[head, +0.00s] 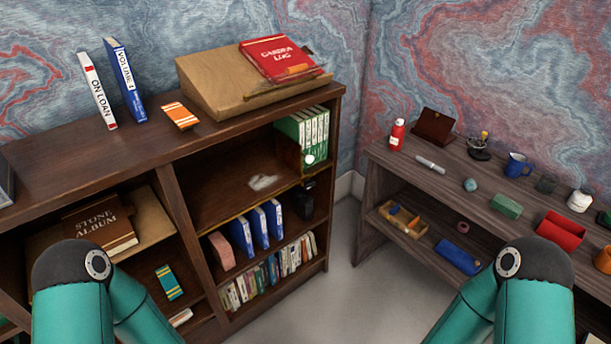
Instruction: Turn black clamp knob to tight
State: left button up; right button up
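No clamp knob can be made out with certainty. A small dark object (305,199) sits at the right end of the bookcase, just under the middle shelf's front edge. It is too small and dark to tell whether it is the clamp or which way a knob on it is turned. A small white round thing (309,159) shows just above it, in front of the green binders (303,130). Only the teal upper parts of my two arms show at the bottom left and bottom right. Both grippers are outside the picture.
A dark wooden bookcase (150,155) fills the left, with a slanted wooden stand (215,90) and red book (275,57) on top. Blue binders (258,228) stand below the middle shelf. A low wooden bench (405,170) with small items stands right. Grey floor (335,275) between is clear.

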aim_at(308, 183)
jog(key=z, duration=0.9)
jog(key=i, duration=0.15)
jog(key=u, duration=3.1)
jog(key=k, duration=0.5)
jog(key=z, duration=1.15)
jog(key=i, duration=0.6)
jog(key=u, duration=0.1)
